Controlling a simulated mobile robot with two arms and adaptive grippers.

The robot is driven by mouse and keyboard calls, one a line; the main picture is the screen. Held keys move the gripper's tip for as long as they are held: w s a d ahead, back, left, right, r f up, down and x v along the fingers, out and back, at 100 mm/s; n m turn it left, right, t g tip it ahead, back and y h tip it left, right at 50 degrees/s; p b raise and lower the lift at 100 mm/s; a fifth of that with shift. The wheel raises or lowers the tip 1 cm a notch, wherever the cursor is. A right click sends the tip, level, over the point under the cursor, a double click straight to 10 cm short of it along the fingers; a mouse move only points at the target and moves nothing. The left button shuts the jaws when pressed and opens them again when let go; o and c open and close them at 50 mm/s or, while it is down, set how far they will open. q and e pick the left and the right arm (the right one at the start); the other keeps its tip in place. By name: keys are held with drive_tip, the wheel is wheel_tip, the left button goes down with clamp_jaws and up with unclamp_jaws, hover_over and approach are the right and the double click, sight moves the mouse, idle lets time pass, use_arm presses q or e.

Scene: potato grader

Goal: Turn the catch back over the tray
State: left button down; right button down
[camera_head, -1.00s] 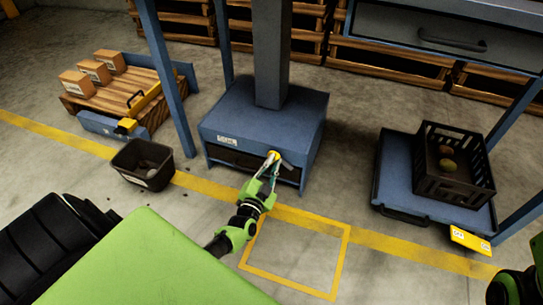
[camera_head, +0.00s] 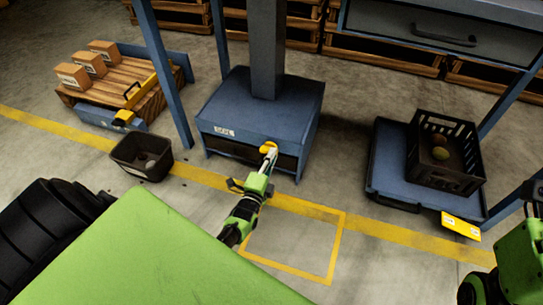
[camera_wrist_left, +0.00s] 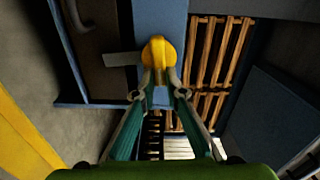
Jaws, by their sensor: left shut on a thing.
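The catch has a yellow knob (camera_head: 268,147) on the front of the blue grader housing (camera_head: 222,108). My left gripper (camera_head: 269,155) is shut on this knob. In the left wrist view, the knob (camera_wrist_left: 158,50) sits between the fingertips. There a flat grey bar (camera_wrist_left: 122,59) reaches left from the knob, across the edge of a dark panel (camera_wrist_left: 105,80) with a handle. In the head view, the bar is hidden by the gripper. The dark tray front (camera_head: 225,146) shows in the low opening of the housing. My right gripper's fingers are out of view.
A black bin (camera_head: 140,155) stands left of the housing on the floor. A blue platform (camera_head: 388,185) with a black crate (camera_head: 445,178) stands right. A pallet (camera_head: 150,100) with boxes is back left. The yellow-outlined floor square (camera_head: 335,250) is clear.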

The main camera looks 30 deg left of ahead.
use_arm(q)
drive_tip(key=shift+f+m, duration=0.2)
drive_tip(key=shift+m, duration=0.4)
drive_tip(key=c, duration=2.1)
unclamp_jaws()
drive_tip(key=shift+v, duration=3.8)
